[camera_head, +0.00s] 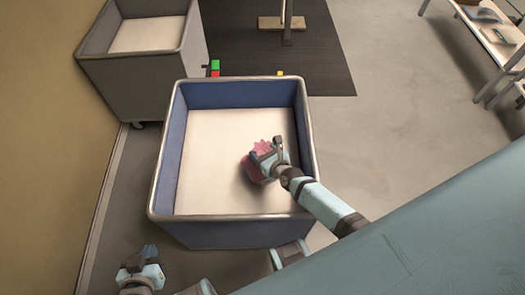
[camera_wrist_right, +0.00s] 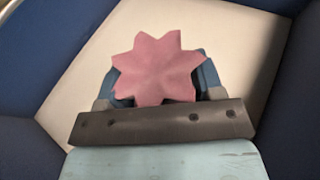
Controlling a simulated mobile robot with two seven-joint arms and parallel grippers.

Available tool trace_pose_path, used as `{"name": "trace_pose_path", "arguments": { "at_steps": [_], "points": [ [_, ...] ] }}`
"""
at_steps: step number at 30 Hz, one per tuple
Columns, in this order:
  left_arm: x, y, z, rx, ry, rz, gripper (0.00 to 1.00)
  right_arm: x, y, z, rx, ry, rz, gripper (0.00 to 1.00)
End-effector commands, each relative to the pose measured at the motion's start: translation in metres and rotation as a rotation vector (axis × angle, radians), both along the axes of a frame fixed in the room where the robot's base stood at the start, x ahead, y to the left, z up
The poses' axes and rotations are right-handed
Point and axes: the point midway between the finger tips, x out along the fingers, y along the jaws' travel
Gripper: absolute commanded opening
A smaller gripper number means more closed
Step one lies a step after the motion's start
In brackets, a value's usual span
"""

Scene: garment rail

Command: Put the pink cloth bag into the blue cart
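The pink cloth bag (camera_head: 252,168) is a small gathered bundle with a jagged, star-like top. My right gripper (camera_head: 265,158) is shut on it and holds it over the right part of the blue cart's opening. In the right wrist view the bag (camera_wrist_right: 160,68) hides the fingertips, with the cart's pale floor behind it. The blue cart (camera_head: 171,150) has blue walls, a grey rim and a pale floor that looks bare. I cannot tell how high the bag is above that floor. My left gripper (camera_head: 142,264) is empty, outside the cart at the lower left; its finger gap is unclear.
A grey cart (camera_head: 145,75) stands at the upper left, by the yellowish wall (camera_head: 45,120). Small coloured blocks (camera_head: 214,68) show behind the blue cart. A dark mat (camera_head: 315,60) with a stand's foot lies beyond. A shelf (camera_head: 490,40) stands at the upper right. Open floor lies between.

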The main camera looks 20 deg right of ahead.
Motion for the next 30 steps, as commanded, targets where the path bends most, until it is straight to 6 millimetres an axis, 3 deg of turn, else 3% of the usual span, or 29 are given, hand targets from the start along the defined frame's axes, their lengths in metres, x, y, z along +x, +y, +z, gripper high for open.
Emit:
{"name": "trace_pose_path", "arguments": {
  "at_steps": [10, 24, 30],
  "points": [
    [0.0, 0.0, 0.005, 0.003, 0.0, -0.002, 0.0, 0.0, 0.0, 0.007, -0.001, -0.002, 0.0, 0.61],
    [-0.002, 0.002, 0.004, 0.015, -0.002, -0.01, 0.0, -0.087, -0.017, 0.032, 0.0, 0.0, 0.0, 0.61],
    [-0.002, 0.002, 0.005, 0.015, -0.004, -0.009, 0.0, -0.108, -0.021, 0.038, 0.0, -0.001, 0.0, 0.61]
  ]
}}
